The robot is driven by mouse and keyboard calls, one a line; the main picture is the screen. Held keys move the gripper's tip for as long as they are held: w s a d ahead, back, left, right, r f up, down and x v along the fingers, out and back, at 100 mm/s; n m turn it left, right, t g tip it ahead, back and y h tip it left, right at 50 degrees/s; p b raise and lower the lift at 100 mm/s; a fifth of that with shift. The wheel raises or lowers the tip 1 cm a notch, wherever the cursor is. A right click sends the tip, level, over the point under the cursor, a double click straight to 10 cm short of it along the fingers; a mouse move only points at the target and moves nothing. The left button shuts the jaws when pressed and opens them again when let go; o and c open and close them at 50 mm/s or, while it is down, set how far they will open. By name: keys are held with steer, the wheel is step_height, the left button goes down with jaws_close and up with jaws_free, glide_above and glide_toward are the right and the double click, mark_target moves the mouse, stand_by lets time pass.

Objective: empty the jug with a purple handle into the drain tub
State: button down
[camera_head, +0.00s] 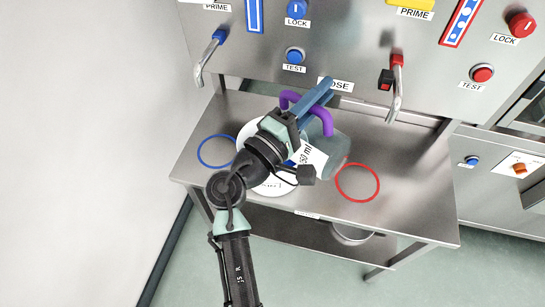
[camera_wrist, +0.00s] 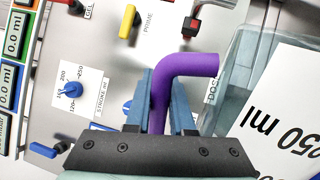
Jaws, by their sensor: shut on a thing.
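The jug (camera_head: 336,152) is clear grey with a purple handle (camera_head: 326,116) and a white "250 ml" label. My gripper (camera_head: 314,98) is shut on the purple handle, its blue fingers on either side of it. The wrist view shows the handle (camera_wrist: 187,68) between the fingers (camera_wrist: 165,105), with the jug's clear wall (camera_wrist: 242,75) at the right.
The steel table (camera_head: 415,195) carries a blue ring (camera_head: 216,151) at left and a red ring (camera_head: 357,183) at right. Blue and red taps (camera_head: 397,85) stick out from the panel behind. A round metal vessel (camera_head: 352,233) stands below the tabletop. The table's right end is clear.

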steer(key=shift+w+r, duration=0.1)
steer(key=shift+w+a+r+n+p, duration=0.15)
steer(key=shift+w+a+n+p, duration=0.15)
steer(key=shift+a+n+p, duration=0.15)
steer(key=shift+d, duration=0.1)
stand_by(1.9)
steer(key=shift+s+d+f+m+b, duration=0.45)
steer(key=shift+f+b, duration=0.1)
steer(key=shift+b, duration=0.5)
steer(key=shift+s+d+m+b, duration=0.15)
steer(key=shift+s+m+b, duration=0.05)
steer(key=shift+m+b, duration=0.1)
steer(key=shift+r, duration=0.15)
steer(key=shift+d, duration=0.1)
